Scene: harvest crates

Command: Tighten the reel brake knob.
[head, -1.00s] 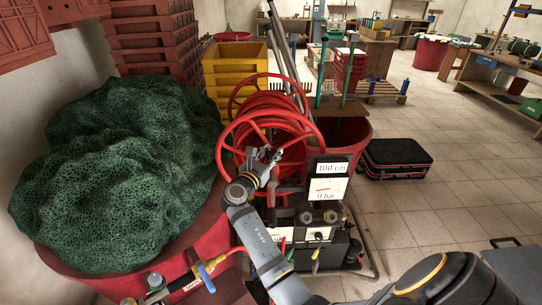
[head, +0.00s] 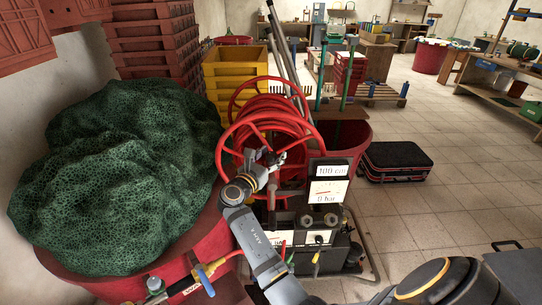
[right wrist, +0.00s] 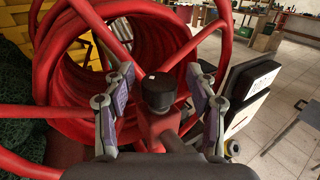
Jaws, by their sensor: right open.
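The reel brake knob (right wrist: 158,92) is a black cylinder with a small white mark on top, in the middle of the right wrist view. It sits on a red bracket (right wrist: 163,128) in front of the red hose reel (head: 227,150). My right gripper (right wrist: 159,85) is open, with one finger on each side of the knob and a gap on both sides. In the head view, my right gripper (head: 266,158) is in front of the reel's hub, and it hides most of the knob there. My left gripper is not in view.
A green net heap (head: 115,170) fills a red tub (head: 190,262) at left. Yellow crates (head: 233,70) stand behind.

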